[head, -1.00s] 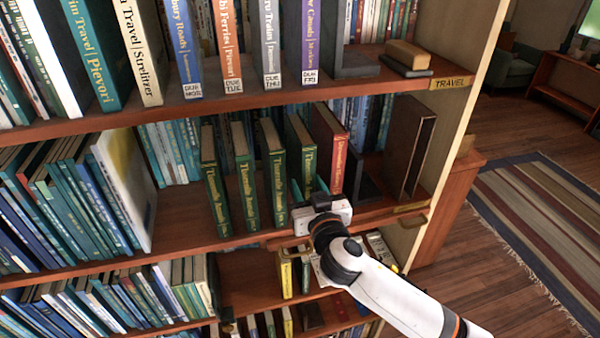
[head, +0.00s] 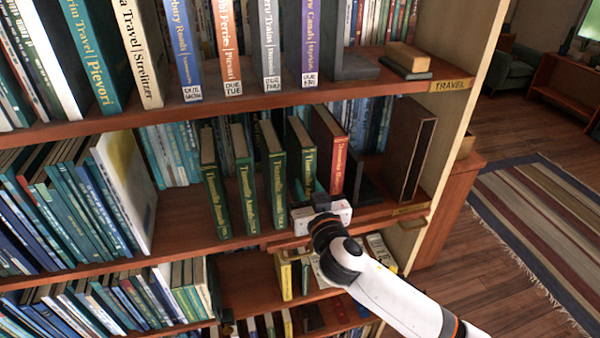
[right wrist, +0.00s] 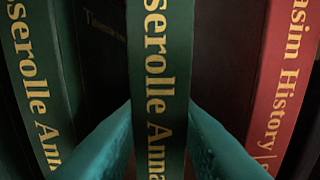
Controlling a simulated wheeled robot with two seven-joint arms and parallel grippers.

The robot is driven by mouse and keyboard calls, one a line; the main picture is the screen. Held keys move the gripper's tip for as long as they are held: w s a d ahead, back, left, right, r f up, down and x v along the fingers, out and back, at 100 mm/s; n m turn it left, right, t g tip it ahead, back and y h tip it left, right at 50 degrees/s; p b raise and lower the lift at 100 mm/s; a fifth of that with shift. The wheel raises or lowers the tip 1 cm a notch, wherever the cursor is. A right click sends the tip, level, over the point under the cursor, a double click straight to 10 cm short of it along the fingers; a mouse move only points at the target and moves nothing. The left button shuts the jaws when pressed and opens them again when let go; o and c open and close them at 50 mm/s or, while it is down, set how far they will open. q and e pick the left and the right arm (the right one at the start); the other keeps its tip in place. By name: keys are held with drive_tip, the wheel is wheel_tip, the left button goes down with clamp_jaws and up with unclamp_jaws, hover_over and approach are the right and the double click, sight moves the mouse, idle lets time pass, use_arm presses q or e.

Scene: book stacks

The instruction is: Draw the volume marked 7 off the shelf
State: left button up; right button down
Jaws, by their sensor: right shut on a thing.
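My right gripper (head: 308,188) is shut on the lower spine of a green book (head: 302,150), the rightmost of the green row. In the right wrist view this spine (right wrist: 160,70) stands upright between the two teal fingers, with gold lettering ending in "serolle Anna". Its volume number does not show, as its lower end is out of that view or behind the gripper. Other matching green volumes (head: 273,178) stand to its left with gaps between them. A red book (head: 329,145) stands close on its right, apart from the fingers. My left gripper is not in view.
The shelf board above (head: 150,113) carries more books and a "TRAVEL" label (head: 450,85). A dark bookend (head: 366,190) and a large brown book (head: 412,150) stand to the right. Leaning books (head: 60,200) fill the left. Books stand on the shelf below.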

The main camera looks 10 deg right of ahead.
drive_tip(key=shift+r, duration=0.55)
drive_tip(key=s+b, duration=0.1)
drive_tip(key=s, duration=1.7)
drive_tip(key=shift+d, duration=0.35)
drive_tip(key=shift+f+b, duration=0.1)
drive_tip(key=shift+b, duration=0.2)
